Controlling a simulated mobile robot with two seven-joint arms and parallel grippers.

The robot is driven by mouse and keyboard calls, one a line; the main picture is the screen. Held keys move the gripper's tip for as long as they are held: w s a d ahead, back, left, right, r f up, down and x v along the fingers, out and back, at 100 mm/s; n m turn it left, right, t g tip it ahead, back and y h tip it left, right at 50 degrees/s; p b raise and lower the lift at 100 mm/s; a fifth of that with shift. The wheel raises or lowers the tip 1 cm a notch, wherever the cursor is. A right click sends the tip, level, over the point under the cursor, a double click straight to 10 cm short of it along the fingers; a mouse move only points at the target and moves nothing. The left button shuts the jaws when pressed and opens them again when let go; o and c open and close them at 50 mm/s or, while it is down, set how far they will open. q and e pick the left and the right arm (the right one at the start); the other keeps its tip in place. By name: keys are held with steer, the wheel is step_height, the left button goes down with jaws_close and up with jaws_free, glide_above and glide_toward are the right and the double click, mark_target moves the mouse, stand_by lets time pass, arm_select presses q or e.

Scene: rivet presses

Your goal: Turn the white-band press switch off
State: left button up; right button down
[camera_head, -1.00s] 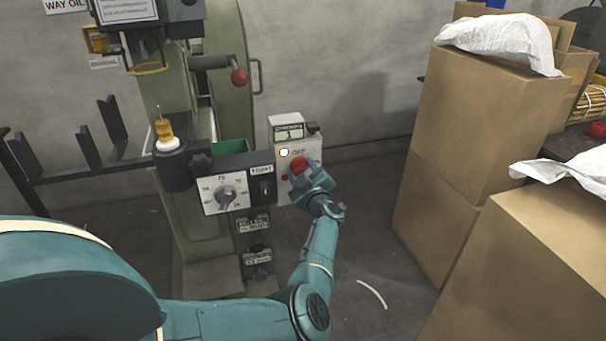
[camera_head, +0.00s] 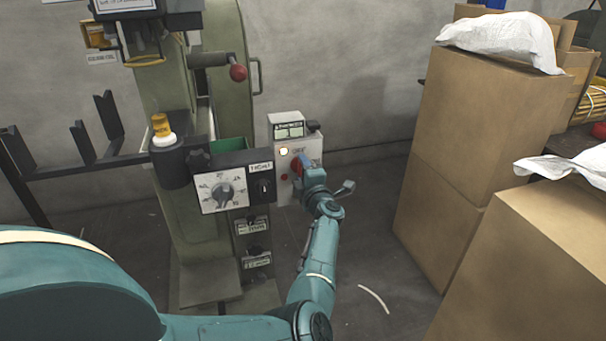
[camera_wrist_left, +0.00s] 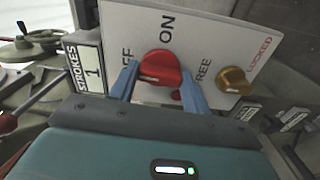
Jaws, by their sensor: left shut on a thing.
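A light grey switch box (camera_head: 283,133) stands at the right of the green press (camera_head: 175,240). Its red rotary switch (camera_head: 296,167) shows large in the left wrist view (camera_wrist_left: 160,68), with ON printed above it and OFF at its left, partly hidden by a finger. My left gripper (camera_head: 303,164) reaches the box from the front right; its blue fingers (camera_wrist_left: 160,86) are on either side of the red switch and shut on it. A brass knob (camera_wrist_left: 234,80) sits right of the switch, between FREE and LOCKED. My right gripper is not in view.
A dial panel (camera_head: 222,193) with a grey knob stands left of the box. A red-ball lever (camera_head: 238,73) sticks out above. Stacked cardboard boxes (camera_head: 470,150) stand at the right. The floor between the boxes and the press is mostly clear.

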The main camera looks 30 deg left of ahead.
arm_select(q)
steer(key=shift+n, duration=0.6)
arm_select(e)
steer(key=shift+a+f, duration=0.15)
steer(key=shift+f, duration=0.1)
arm_select(q)
steer(key=o, duration=1)
steer(key=shift+s, duration=0.1)
